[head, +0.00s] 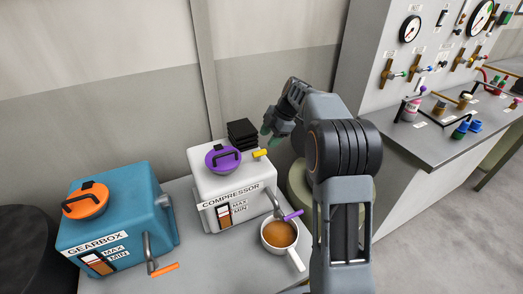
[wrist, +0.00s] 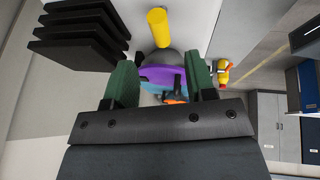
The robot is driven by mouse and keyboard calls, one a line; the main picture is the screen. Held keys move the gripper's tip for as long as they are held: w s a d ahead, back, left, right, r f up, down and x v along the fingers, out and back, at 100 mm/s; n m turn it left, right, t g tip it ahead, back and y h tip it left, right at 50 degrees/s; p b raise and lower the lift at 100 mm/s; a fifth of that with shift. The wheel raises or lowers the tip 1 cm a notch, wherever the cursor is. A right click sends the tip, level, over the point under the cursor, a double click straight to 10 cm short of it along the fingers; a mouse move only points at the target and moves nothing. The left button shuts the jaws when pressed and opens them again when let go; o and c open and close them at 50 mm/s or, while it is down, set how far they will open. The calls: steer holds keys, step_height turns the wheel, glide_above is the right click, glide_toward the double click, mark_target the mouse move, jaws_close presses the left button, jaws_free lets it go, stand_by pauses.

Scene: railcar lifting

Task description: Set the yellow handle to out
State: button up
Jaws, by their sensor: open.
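The yellow handle (head: 260,154) is a short rod at the right side of the white compressor box (head: 205,190), just right of its purple lid (head: 222,158). It also shows in the wrist view (wrist: 158,27), above the gap between my fingertips. My gripper (head: 268,138) is just above and to the right of the handle in the head view, apart from it as far as I can tell. In the wrist view its two green fingers (wrist: 158,66) are spread, with nothing held between them; the purple lid lies beyond them.
Black stacked plates (head: 241,132) stand behind the compressor, close to my gripper. A blue gearbox (head: 120,215) with an orange lid is on the left. A pan of brown liquid (head: 279,234) sits under the purple-handled spout. A gauge panel (head: 410,60) is at the right.

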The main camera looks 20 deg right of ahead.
mark_target(261, 151)
steer(key=shift+p+x, duration=0.3)
steer(key=shift+x, duration=3.15)
steer(key=shift+c, duration=0.2)
jaws_close()
steer(key=shift+r, duration=0.1)
